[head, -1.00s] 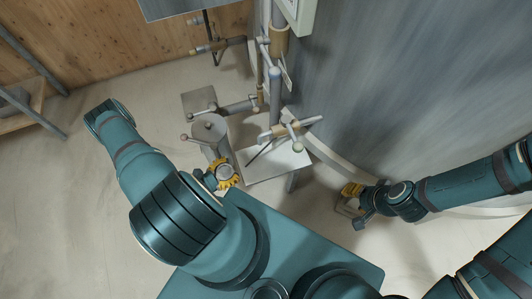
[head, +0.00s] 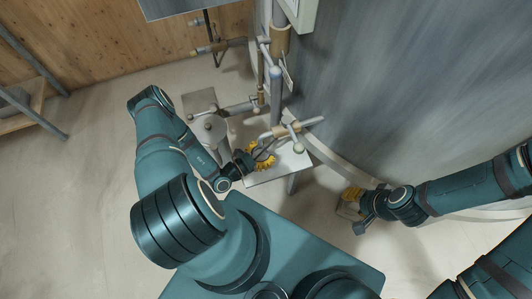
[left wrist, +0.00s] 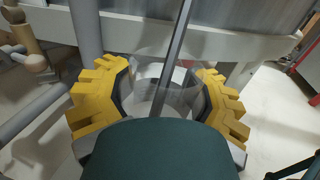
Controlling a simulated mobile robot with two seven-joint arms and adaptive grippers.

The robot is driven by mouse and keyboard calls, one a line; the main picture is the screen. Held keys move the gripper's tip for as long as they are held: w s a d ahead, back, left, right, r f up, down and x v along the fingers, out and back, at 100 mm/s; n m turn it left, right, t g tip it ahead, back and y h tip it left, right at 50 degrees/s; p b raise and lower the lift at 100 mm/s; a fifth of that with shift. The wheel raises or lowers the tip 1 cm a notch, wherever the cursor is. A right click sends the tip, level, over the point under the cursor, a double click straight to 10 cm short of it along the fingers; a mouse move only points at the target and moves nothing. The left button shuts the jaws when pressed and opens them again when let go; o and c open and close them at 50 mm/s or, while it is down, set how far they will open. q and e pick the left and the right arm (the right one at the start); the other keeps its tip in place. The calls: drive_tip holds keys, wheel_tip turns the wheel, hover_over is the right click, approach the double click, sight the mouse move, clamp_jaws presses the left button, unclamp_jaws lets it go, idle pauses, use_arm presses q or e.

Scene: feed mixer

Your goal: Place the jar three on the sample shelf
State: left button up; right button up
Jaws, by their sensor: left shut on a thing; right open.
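My left gripper (head: 262,156) is over the pale sample shelf (head: 287,165) in the head view. In the left wrist view its yellow fingers (left wrist: 160,95) are closed on the sides of a clear jar (left wrist: 150,75), taken to be jar three. The jar is see-through, its lower part is hidden by my gripper's body, and no label is readable. In the head view the jar cannot be made out. I cannot tell whether it touches the shelf. My right gripper (head: 352,195) is open, low beside the big tank, apart from the shelf.
Pipes with a valve handle (head: 292,130) stand at the shelf's back edge. A grey rod (left wrist: 176,45) crosses in front of or inside the jar. The large grey tank (head: 400,80) fills the right. A round-topped grey post (head: 210,128) stands left of the shelf. Open floor lies left.

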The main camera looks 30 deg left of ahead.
use_arm(q)
drive_tip(key=shift+f, duration=0.65)
drive_tip(key=shift+f, duration=0.1)
drive_tip(key=o, duration=1.5)
drive_tip(key=shift+c, duration=0.2)
drive_tip(key=v, duration=1.2)
